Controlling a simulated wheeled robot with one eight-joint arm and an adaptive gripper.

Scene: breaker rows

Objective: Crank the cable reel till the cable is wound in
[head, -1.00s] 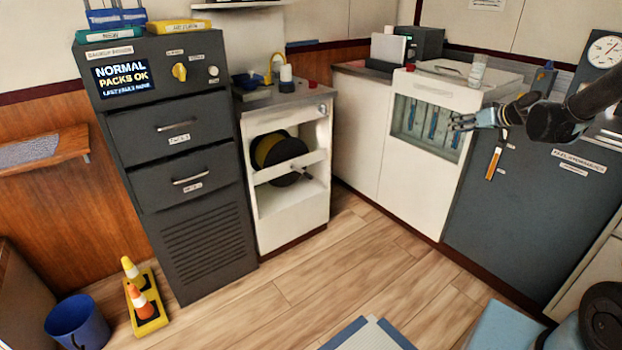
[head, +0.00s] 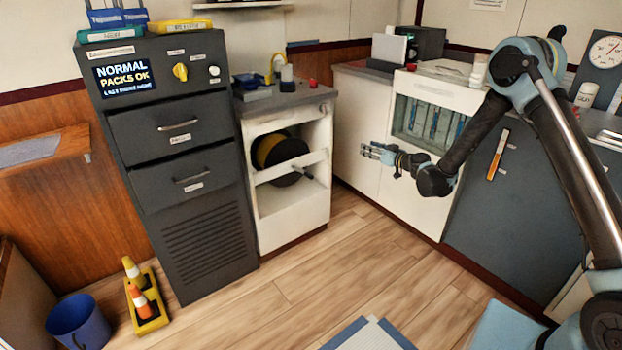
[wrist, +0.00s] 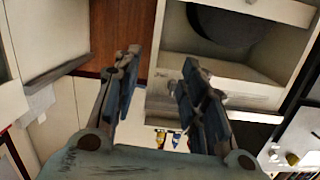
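The cable reel (head: 281,152) is a black disc with a yellow-orange drum behind it, in the upper opening of a white cabinet. Its crank (head: 304,172) sticks out toward the front right. In the wrist view the reel (wrist: 228,22) is a dark round shape at the top, partly cut off. The cable itself cannot be made out. My gripper (head: 366,151) is to the right of the reel, apart from it, pointing left. In the wrist view its two fingers (wrist: 157,82) are spread, with nothing between them.
The white reel cabinet (head: 325,185) stands beside a dark drawer cabinet (head: 205,225). White cupboards (head: 352,125) and a blue-grey cabinet (head: 530,200) stand to the right. Small cones (head: 140,300) and a blue bin (head: 78,322) are on the floor at left.

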